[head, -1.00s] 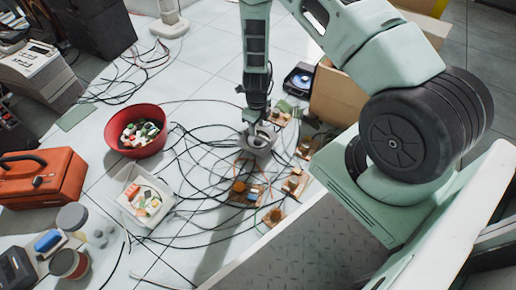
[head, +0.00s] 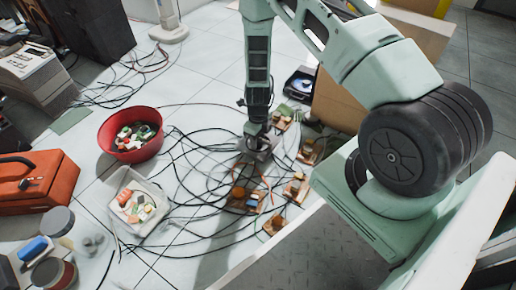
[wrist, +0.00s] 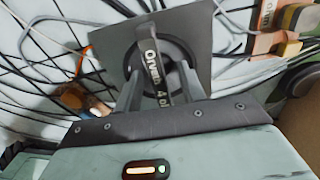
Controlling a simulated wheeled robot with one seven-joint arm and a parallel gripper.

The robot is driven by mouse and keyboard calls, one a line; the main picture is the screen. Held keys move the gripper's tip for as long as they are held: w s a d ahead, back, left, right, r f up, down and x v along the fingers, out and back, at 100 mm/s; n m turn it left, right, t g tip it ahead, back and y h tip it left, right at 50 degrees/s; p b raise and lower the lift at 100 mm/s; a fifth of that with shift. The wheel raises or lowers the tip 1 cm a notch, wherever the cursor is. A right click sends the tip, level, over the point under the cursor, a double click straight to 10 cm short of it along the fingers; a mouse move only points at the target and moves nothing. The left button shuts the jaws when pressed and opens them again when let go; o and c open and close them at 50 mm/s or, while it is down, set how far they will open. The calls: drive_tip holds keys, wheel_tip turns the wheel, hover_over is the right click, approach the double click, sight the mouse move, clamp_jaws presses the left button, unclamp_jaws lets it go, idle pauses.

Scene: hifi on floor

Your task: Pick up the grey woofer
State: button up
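The grey woofer lies on the tiled floor among black cables; in the head view (head: 262,155) it sits right under my gripper (head: 257,141), which covers part of it. In the wrist view the woofer (wrist: 199,32) shows as a grey square plate with a dark round centre and a dark strip with white lettering across it. My gripper (wrist: 159,80) reaches down over this centre, one finger on each side of the lettered strip. The fingers stand apart, and a gap seems to show between them and the strip. Contact of the fingertips is hard to tell.
Several small wooden boards with parts (head: 247,197) lie close by, right and front, tangled with cables. A red bowl (head: 131,150) and a white tray (head: 145,225) hold small items at left. An orange toolbox (head: 40,180) stands farther left. A cardboard box (head: 340,98) stands behind at right.

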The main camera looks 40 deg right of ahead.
drive_tip(key=shift+f, duration=0.25)
idle(0.4)
clamp_jaws()
